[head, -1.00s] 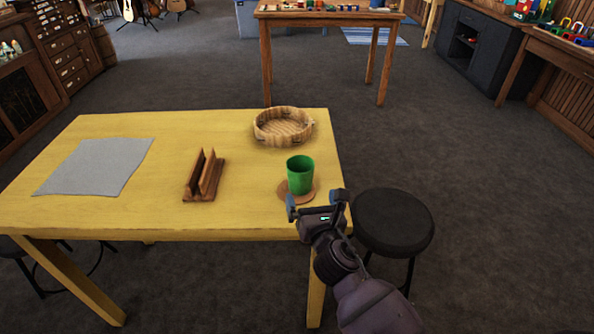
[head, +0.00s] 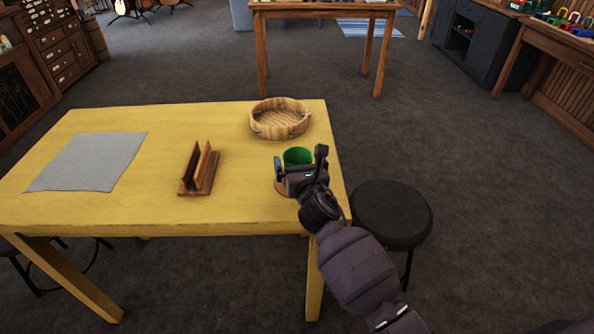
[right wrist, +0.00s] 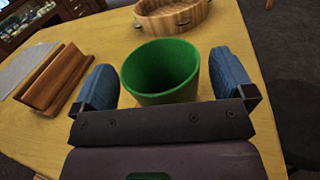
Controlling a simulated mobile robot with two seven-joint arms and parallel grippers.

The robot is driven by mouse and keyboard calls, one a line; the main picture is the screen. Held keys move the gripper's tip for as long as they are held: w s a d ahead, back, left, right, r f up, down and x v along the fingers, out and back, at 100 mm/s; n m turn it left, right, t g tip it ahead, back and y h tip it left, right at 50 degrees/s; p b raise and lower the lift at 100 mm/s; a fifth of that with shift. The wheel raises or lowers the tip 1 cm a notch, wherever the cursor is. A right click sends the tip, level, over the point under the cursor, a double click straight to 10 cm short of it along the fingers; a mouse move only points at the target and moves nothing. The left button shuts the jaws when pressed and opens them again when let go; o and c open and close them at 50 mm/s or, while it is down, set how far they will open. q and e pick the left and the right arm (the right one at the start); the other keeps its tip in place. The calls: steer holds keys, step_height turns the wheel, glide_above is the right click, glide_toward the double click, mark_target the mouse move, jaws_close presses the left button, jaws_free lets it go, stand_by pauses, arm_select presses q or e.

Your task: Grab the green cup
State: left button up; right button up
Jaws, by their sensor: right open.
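The green cup (head: 298,156) stands upright near the right end of the yellow table, on a round brown coaster (head: 281,188) that is mostly hidden by my gripper. My right gripper (head: 300,163) is open, with one finger on either side of the cup in the head view. In the right wrist view the cup (right wrist: 160,70) shows its open rim and empty inside between the two blue finger pads, with gaps on both sides. The fingers do not visibly touch it. My left gripper is not in view.
On the yellow table (head: 120,207), a round wooden basket (head: 280,132) stands behind the cup. A wooden slotted stand (head: 199,170) and a grey cloth (head: 88,162) lie to the left. A black stool (head: 391,213) is beside the table's right edge.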

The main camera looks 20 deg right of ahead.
steer(key=shift+w, duration=0.7)
steer(key=c, duration=0.9)
